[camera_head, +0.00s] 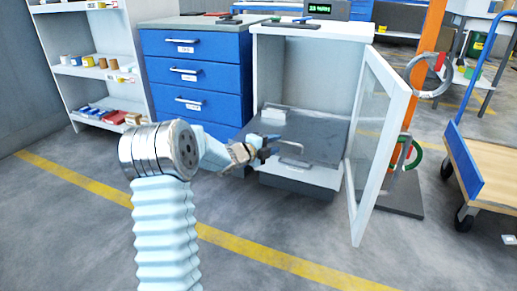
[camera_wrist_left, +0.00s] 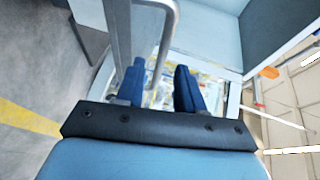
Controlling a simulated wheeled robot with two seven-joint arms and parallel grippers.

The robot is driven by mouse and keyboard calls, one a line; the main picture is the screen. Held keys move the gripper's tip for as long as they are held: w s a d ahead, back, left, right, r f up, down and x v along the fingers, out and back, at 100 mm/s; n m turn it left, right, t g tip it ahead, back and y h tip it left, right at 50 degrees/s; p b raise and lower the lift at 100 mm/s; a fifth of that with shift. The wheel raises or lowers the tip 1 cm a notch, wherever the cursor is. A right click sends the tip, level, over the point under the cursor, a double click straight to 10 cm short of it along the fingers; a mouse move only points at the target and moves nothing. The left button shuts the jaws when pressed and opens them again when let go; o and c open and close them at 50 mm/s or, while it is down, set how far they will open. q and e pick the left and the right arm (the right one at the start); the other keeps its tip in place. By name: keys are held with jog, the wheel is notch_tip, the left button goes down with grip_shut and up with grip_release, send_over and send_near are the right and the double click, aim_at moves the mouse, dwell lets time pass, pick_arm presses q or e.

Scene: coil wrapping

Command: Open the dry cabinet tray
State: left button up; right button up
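The dry cabinet (camera_head: 265,65) is white and stands open, its glass door (camera_head: 370,130) swung out to the right. A dark grey tray (camera_head: 325,135) lies low inside it, with a pale bar handle (camera_head: 292,146) at its front. My left gripper (camera_head: 268,147) is at the left end of this handle. In the left wrist view the two blue fingers of my left gripper (camera_wrist_left: 160,88) are apart, and the handle bar (camera_wrist_left: 166,45) runs between them. I cannot tell whether either finger touches the bar. My right gripper is not in view.
A blue drawer unit (camera_head: 205,75) stands left of the cabinet, and a white shelf (camera_head: 90,50) with small goods is farther left. An orange post (camera_head: 424,50) with hanging coils (camera_head: 430,75) and a cart (camera_head: 490,160) are on the right. The floor in front is clear.

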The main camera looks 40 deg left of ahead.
pick_arm(q)
jog(key=v, duration=1)
jog(key=shift+s+p, duration=0.4)
jog(key=s+d+f+n+g, duration=0.2)
jog(key=d+f+n+g, duration=0.2)
jog(key=d+f+n, duration=0.55)
jog(key=s+d+f+n+g, duration=0.1)
jog(key=d+f+n+g, duration=0.25)
jog(key=d+f, duration=1)
jog(key=s+d+f+n+g+h, duration=0.1)
jog(key=s+d+f+n+g, duration=0.35)
jog(key=s+f, duration=0.4)
jog(key=s+d+f+n+g, duration=0.35)
jog(key=s+d+f, duration=0.25)
jog(key=s, duration=0.5)
notch_tip(320, 180, up, 14)
jog(key=p, duration=1.4)
jog(key=shift+r+h, duration=0.2)
jog(key=shift+h, duration=0.1)
